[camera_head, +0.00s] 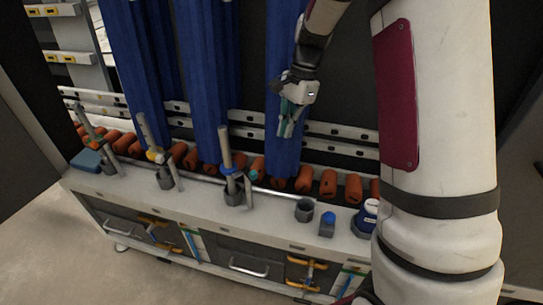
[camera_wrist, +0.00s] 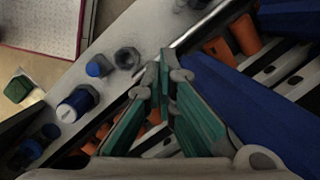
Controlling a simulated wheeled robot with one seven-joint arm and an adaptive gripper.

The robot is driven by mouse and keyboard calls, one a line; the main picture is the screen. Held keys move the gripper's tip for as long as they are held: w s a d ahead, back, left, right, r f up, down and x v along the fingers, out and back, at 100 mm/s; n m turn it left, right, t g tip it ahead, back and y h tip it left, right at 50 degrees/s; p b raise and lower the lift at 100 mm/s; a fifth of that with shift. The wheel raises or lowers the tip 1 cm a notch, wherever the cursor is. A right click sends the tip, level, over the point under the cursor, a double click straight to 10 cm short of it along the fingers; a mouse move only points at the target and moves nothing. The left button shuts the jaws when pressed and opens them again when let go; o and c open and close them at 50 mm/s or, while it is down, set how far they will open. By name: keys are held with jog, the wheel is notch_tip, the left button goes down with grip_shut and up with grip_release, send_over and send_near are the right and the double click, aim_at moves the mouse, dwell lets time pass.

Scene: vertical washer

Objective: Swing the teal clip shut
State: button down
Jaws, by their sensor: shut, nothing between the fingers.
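Three grey upright posts with levers stand along the front ledge in the head view. The middle post (camera_head: 149,135) has a yellow part, and the right post (camera_head: 226,150) a blue one. My gripper (camera_head: 285,133), with green fingers, hangs before a blue hanging strip, right of all three posts and well away from the left one. In the wrist view its fingertips (camera_wrist: 165,57) meet with nothing between them. No post is clearly seen there.
Several blue strips (camera_head: 208,80) hang behind the ledge (camera_head: 150,192). Orange rollers (camera_head: 328,184) line its back. A grey cup (camera_head: 304,210), a blue-topped piece (camera_head: 327,224) and a blue-and-white container (camera_head: 368,215) stand at the right; the container also shows in the wrist view (camera_wrist: 77,103).

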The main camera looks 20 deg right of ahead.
aim_at(245, 175)
jog(key=s+a+f+b, duration=0.1)
jog(key=a+f, duration=0.5)
jog(key=f, duration=0.3)
jog(key=shift+s+a+f+b, duration=0.15)
jog(key=shift+s+f+b, duration=0.15)
jog(key=shift+b, duration=0.05)
jog(key=shift+s+a+m+p, duration=0.35)
jog(key=shift+s+m+p, duration=0.15)
jog(key=shift+m+p, duration=0.5)
jog(key=a+m+p, duration=0.1)
jog(key=m, duration=0.1)
jog(key=s+a+m+t+p, duration=0.1)
jog(key=m+p, duration=0.1)
jog(key=m, duration=0.1)
jog(key=s+a+m+t+p, duration=0.1)
jog(key=m+p, duration=0.1)
jog(key=shift+a+m+h, duration=0.2)
jog(key=shift+m+h, duration=0.1)
jog(key=shift+m, duration=0.1)
jog(key=shift+w, duration=0.2)
